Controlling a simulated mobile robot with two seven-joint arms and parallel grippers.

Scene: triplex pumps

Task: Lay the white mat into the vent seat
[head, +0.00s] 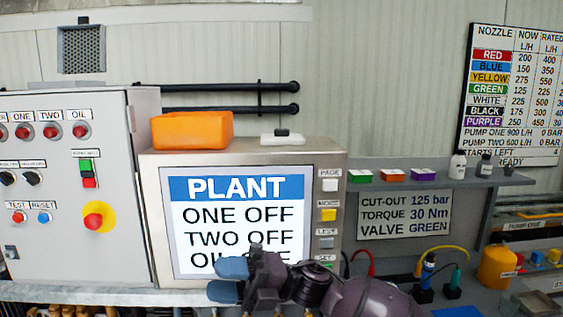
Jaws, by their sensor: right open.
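A white flat piece with a dark knob (282,138) lies on top of the beige display cabinet (245,152); it looks like the white mat, but it is small in the view. A dark mesh vent in a grey frame (82,48) is on the wall at the upper left, above the control cabinet; I cannot tell if this is the vent seat. My right gripper (227,280) has blue fingertips set apart, open and empty, in front of the lower part of the display. It is well below the white piece. My left gripper is out of view.
An orange bin (192,130) sits on the display cabinet, left of the white piece. Black pipes (220,98) run along the wall behind. The grey control cabinet (62,220) stands left. A shelf (430,180) with small coloured boxes and bottles is at right.

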